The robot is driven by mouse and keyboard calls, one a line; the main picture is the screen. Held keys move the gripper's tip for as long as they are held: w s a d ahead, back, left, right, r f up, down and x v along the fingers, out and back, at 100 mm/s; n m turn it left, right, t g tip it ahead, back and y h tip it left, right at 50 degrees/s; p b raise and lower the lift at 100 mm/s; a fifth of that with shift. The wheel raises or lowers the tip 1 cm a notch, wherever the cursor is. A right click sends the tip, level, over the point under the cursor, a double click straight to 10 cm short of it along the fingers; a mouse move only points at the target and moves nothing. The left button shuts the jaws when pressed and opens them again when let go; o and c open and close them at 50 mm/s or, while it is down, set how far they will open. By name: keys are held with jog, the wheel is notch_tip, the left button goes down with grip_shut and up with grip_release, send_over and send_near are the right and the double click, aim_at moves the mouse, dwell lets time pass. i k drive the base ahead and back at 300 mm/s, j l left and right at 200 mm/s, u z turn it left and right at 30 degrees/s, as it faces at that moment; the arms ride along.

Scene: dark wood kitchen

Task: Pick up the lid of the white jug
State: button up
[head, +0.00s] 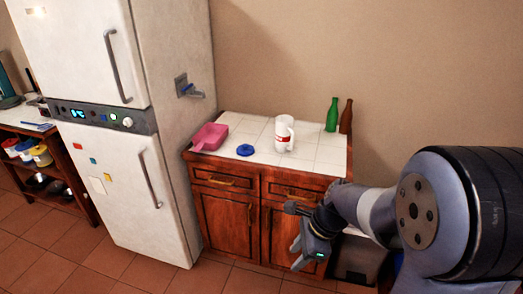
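The white jug (283,133) stands upright on the tiled counter, with a red mark on its side and its handle to the right. A round blue lid (245,150) lies flat on the counter to the left of the jug, apart from it. My gripper (297,258) hangs in front of the cabinet doors, below the counter top and well away from the lid and jug. It points down and to the left. Its fingers look spread, with nothing seen between them.
A pink dustpan-like scoop (210,136) lies at the counter's left. A green bottle (332,115) and a brown bottle (346,117) stand at the back right. A white fridge (125,165) borders the counter on the left. The counter's front middle is clear.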

aim_at(245, 149)
jog(key=i+j+z, duration=0.85)
jog(key=j, duration=0.2)
jog(key=i+j, duration=0.15)
jog(key=j, duration=0.2)
jog(key=i+j, duration=0.1)
jog(key=j, duration=0.25)
jog(key=i+j+z, duration=0.1)
jog(key=j, duration=0.25)
jog(key=i+j, duration=0.15)
jog(key=j, duration=0.25)
jog(key=i+j, duration=0.1)
jog(key=j, duration=0.25)
